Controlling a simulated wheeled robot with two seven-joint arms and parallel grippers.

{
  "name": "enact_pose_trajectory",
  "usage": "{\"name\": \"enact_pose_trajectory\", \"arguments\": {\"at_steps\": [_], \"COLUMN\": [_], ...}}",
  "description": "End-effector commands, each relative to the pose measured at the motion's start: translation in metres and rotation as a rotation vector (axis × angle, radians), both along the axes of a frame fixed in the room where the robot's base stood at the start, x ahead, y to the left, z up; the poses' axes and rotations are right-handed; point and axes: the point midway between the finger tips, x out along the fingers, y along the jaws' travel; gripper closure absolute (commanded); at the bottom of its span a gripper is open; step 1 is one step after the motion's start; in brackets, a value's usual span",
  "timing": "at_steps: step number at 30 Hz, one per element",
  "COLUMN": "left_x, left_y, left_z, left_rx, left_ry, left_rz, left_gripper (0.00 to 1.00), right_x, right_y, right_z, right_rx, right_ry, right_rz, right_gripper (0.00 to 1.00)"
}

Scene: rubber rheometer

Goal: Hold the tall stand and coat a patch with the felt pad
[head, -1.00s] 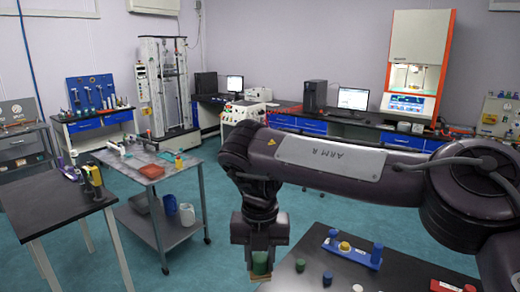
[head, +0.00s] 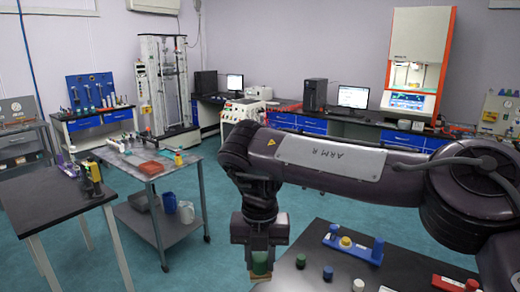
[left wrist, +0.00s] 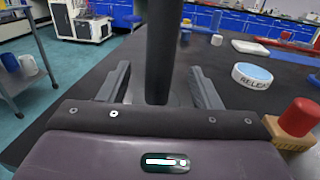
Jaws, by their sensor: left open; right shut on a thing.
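A tall dark post (left wrist: 162,50), which looks like the tall stand, rises upright between the spread fingers of my left gripper (left wrist: 160,82) in the left wrist view. The fingers are open, with a gap on each side of the post; its top is out of frame. In the head view, my right gripper (head: 259,258) points down, shut on a green-handled piece (head: 260,267) with a tan lower part. I cannot tell if it has felt underneath. A white round dish with pale blue inside, lettered "RELEA" (left wrist: 252,76), lies on the dark table, right of the post.
A red knob (left wrist: 298,116) on a wooden block stands at right in the left wrist view. In the head view, a blue rack (head: 350,248) with a yellow knob and several small pots stand on the dark table (head: 312,240). A grey cart (head: 135,177) is at left.

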Motion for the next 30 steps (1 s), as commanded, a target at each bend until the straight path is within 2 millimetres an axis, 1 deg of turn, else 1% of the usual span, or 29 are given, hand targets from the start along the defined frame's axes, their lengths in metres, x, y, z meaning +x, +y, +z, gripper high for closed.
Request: {"name": "enact_pose_trajectory", "arguments": {"at_steps": [1, 6, 13, 18, 27, 30], "left_x": [0.008, 0.03, 0.052, 0.059, 0.06, 0.06], "left_y": [-0.004, -0.015, -0.026, -0.03, -0.03, -0.03], "left_z": [-0.003, -0.003, -0.002, 0.0, 0.0, 0.0], "left_rx": [-0.002, -0.002, -0.002, -0.001, 0.0, 0.0], "left_ry": [-0.004, -0.004, 0.0, 0.0, 0.001, 0.001], "left_rz": [0.001, 0.002, 0.001, 0.001, 0.001, 0.001], "left_gripper": [0.42, 0.42, 0.42, 0.42, 0.42, 0.55], "right_x": [0.0, 0.0, 0.0, 0.0, 0.0, 0.0], "right_y": [0.0, 0.0, 0.0, 0.0, 0.0, 0.0], "right_z": [-0.008, -0.022, -0.035, -0.038, -0.038, -0.038], "right_rx": [0.0, 0.0, 0.0, 0.0, 0.0, 0.0], "right_ry": [0.0, 0.0, 0.0, 0.0, 0.0, 0.0], "right_rz": [0.0, 0.0, 0.0, 0.0, 0.0, 0.0], "right_gripper": [0.88, 0.88, 0.88, 0.88, 0.88, 0.88]}}
